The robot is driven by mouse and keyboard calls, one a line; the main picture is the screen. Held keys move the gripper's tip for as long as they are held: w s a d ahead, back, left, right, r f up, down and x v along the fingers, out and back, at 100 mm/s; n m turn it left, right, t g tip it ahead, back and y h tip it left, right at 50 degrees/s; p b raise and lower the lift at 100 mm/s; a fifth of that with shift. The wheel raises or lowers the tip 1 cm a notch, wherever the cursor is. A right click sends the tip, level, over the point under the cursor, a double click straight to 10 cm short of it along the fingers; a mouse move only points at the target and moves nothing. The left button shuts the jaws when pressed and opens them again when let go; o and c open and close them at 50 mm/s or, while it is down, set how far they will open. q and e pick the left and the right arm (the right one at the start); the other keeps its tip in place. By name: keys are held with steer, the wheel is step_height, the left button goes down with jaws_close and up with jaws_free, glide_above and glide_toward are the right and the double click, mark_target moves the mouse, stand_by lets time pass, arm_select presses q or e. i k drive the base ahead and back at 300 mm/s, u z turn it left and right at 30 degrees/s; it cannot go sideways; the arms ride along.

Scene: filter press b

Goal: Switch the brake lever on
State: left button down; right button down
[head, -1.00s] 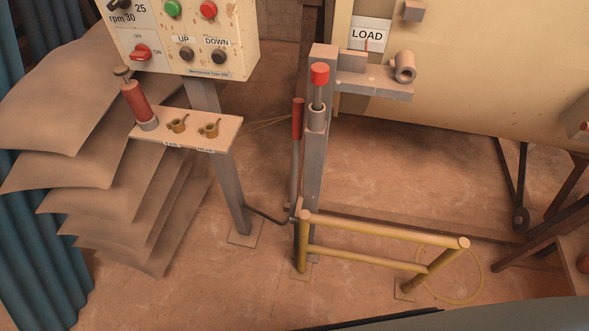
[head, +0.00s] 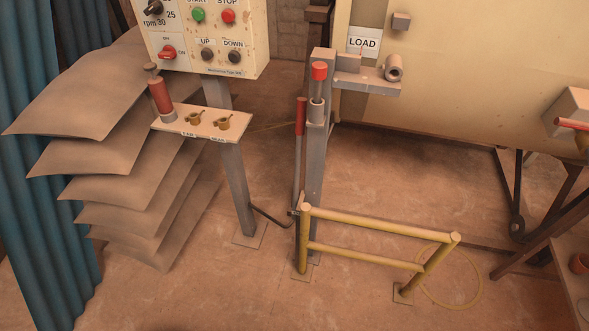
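A long lever with a red grip (head: 300,117) stands nearly upright along the left side of a grey post (head: 318,165). Its thin shaft runs down to a pivot near the yellow rail. A second red-capped handle (head: 319,71) stands upright in a socket on the front of the same post. No label in view reads "brake", so I cannot tell for certain which of these is the brake lever. Neither of my grippers is in view.
A control panel (head: 208,70) and a small shelf (head: 200,123) with a red-handled plunger (head: 161,97) stand left. A yellow rail (head: 380,225) stands before the post. Stacked sheets (head: 75,115) lie far left. A LOAD sign (head: 363,42) is behind. The front floor is clear.

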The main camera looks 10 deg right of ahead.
mark_target(301, 112)
steer(key=z, duration=0.05)
steer(key=k, duration=0.15)
steer(key=u, duration=0.65)
steer(key=i, duration=0.8)
steer(key=z, duration=0.55)
steer(key=i, duration=0.6)
steer(key=z, duration=0.7)
